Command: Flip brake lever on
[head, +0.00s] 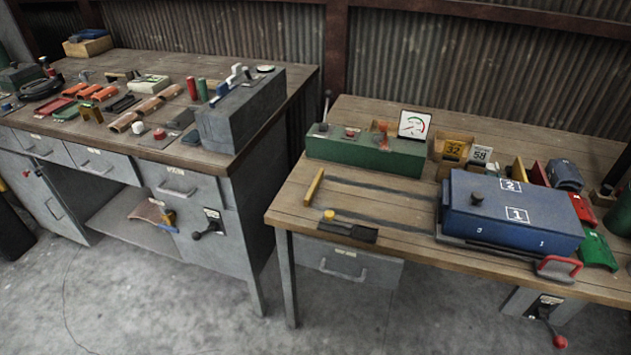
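A lever with a red ball knob (559,341) sits on a dark plate under the right bench, at the bottom right of the head view; the knob hangs low. A second lever with a black knob (196,235) sits on a labelled plate on the front of the left bench. The labels are too small to read, so I cannot tell which one is the brake lever. A thin upright lever (326,105) also stands behind the left end of the green box. Neither of my grippers is in view.
The right bench (290,205) carries a blue box (510,210) marked 1 and 2, a green control box (365,150) and a gauge (413,125). The left bench (150,60) holds a grey box (240,110) and several small parts. Concrete floor (150,300) in front is clear.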

